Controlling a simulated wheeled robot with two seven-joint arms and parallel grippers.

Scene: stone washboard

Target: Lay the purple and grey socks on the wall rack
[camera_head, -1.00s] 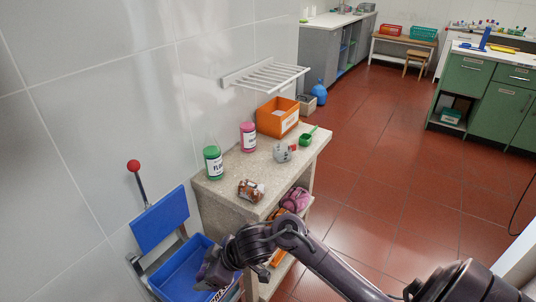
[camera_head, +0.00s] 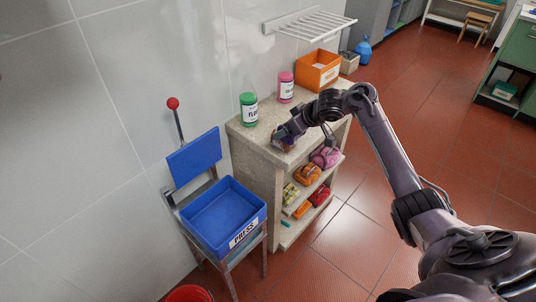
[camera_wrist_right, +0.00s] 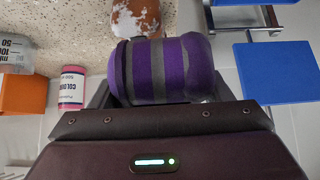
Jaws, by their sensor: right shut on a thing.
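A rolled purple and grey striped pair of socks (camera_wrist_right: 165,70) is between the jaws of my right gripper (camera_wrist_right: 160,98) in the right wrist view. In the head view my right gripper (camera_head: 287,134) is over the near end of the stone top (camera_head: 252,134), and the socks are hard to make out there. The white slatted wall rack (camera_head: 312,24) is fixed to the wall farther back, above the orange bin, and looks empty. My left gripper is not in view.
A brown and white item (camera_wrist_right: 135,18) lies on the stone close by. A green bottle (camera_head: 249,110), a pink bottle (camera_head: 286,90) and an orange bin (camera_head: 317,70) stand along the wall. Rolled socks fill shelves below. A blue PRESS tray (camera_head: 222,208) stands left.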

